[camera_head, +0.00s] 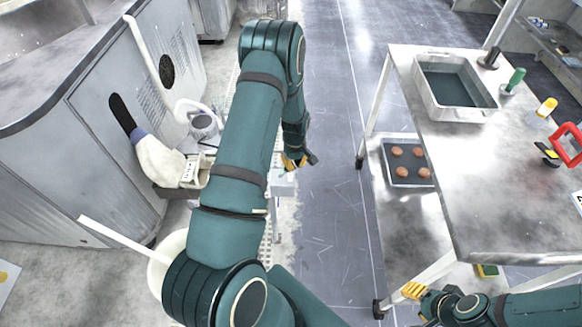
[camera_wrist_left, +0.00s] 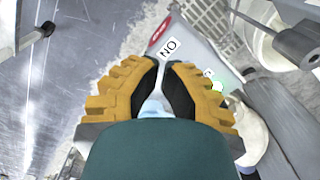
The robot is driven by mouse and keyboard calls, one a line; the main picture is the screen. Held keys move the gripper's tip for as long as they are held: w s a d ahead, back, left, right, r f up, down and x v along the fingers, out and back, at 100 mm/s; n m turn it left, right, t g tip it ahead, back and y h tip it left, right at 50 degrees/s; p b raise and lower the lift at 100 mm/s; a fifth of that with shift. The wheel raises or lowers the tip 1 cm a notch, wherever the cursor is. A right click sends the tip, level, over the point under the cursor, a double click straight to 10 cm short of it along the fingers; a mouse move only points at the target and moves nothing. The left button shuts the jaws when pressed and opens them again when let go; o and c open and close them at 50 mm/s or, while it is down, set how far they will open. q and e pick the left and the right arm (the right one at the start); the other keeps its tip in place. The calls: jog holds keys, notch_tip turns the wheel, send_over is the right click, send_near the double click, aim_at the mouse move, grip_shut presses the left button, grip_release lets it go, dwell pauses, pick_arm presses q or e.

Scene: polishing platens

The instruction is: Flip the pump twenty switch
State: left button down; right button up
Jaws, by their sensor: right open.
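My left gripper (camera_head: 298,161) hangs over the floor, right of the pumps, in the head view. In the left wrist view its yellow-and-black fingertips (camera_wrist_left: 164,64) are close together with a narrow gap. A pale shape shows between the fingers; I cannot tell whether it is held. Beyond the tips is a grey panel with a label reading ON upside down (camera_wrist_left: 169,47), a red oval mark (camera_wrist_left: 159,33) and a green mark (camera_wrist_left: 216,84). No switch marked pump twenty is legible. My right gripper (camera_head: 416,292) is open, low by the bench's near edge.
A large grey cabinet (camera_head: 100,165) stands at left, with a cream pump (camera_head: 160,160) beside it. A metal bench (camera_head: 470,190) at right carries a grey tray (camera_head: 455,115) and a red-handled tool (camera_head: 568,143).

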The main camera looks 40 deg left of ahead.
pick_arm(q)
jog(key=shift+f, duration=0.4)
jog(key=shift+r, duration=0.1)
notch_tip(320, 180, up, 7)
jog(key=p, duration=0.4)
pick_arm(e)
notch_tip(320, 180, up, 4)
jog(key=shift+r, duration=0.25)
jog(key=shift+s, duration=0.1)
dwell(0.5)
jog(key=shift+s, duration=0.3)
pick_arm(q)
jog(key=s+d+m+h, duration=0.1)
jog(key=s+d+m, duration=0.3)
jog(key=d, duration=0.6)
jog(key=s+d+r+m+t+h, duration=0.1)
jog(key=s+d+m, duration=0.3)
jog(key=d, duration=0.7)
jog(key=s+d+m+h, duration=0.1)
jog(key=s+d+m, duration=0.3)
jog(key=d, duration=0.6)
jog(key=shift+s+d+r+t+h, duration=0.2)
jog(key=shift+s+t+h, duration=0.15)
jog(key=shift+s, duration=0.85)
pick_arm(e)
jog(key=shift+o, duration=0.2)
